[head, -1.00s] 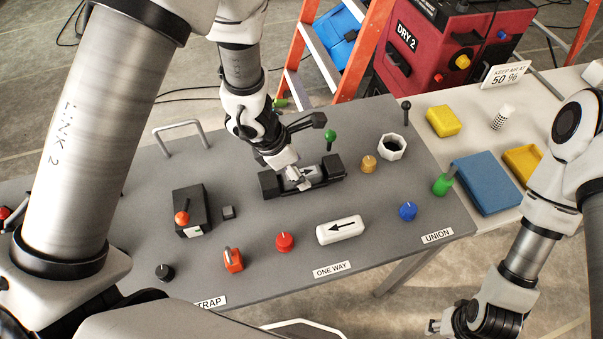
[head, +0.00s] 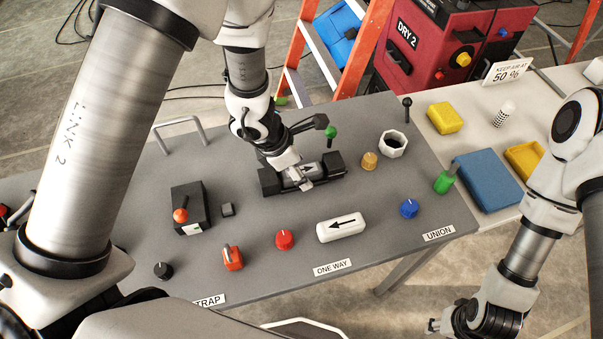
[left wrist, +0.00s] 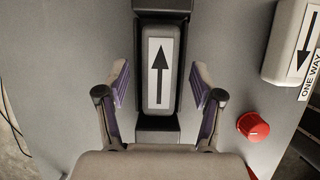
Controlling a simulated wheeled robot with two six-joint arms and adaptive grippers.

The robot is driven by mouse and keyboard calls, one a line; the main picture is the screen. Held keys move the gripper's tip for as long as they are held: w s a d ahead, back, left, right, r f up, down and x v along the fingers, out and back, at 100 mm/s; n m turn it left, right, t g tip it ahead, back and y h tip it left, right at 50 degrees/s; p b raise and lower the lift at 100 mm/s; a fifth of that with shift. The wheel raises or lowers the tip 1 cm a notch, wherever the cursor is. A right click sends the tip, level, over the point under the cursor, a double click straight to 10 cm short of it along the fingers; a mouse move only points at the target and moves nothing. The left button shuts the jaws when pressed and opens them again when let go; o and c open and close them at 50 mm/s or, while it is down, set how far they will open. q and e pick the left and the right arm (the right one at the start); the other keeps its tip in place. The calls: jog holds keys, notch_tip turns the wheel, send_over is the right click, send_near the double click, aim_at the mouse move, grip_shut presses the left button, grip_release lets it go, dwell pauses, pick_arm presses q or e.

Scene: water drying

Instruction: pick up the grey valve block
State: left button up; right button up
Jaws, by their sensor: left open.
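The grey valve block (left wrist: 159,105) sits in a dark cradle (left wrist: 156,136) in the left wrist view. A white label with a black arrow is on its top. In the head view, the block (head: 309,168) is partly hidden by my left gripper (head: 301,180). In the left wrist view, my left gripper (left wrist: 160,84) is open, with one finger on each side of the block and a visible gap on both sides. My right gripper (head: 436,326) is low at the right in the head view, away from the board; its fingers are too unclear to judge.
A white ONE WAY block (head: 342,227), a red knob (head: 284,239), a tan knob (head: 370,161) and a green-topped lever (head: 330,132) are around the cradle. A black box with a red-orange lever (head: 190,208) stands to the left. A white hexagonal cup (head: 393,144) is at right.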

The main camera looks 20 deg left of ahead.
pick_arm(q)
grip_shut()
dwell(0.3)
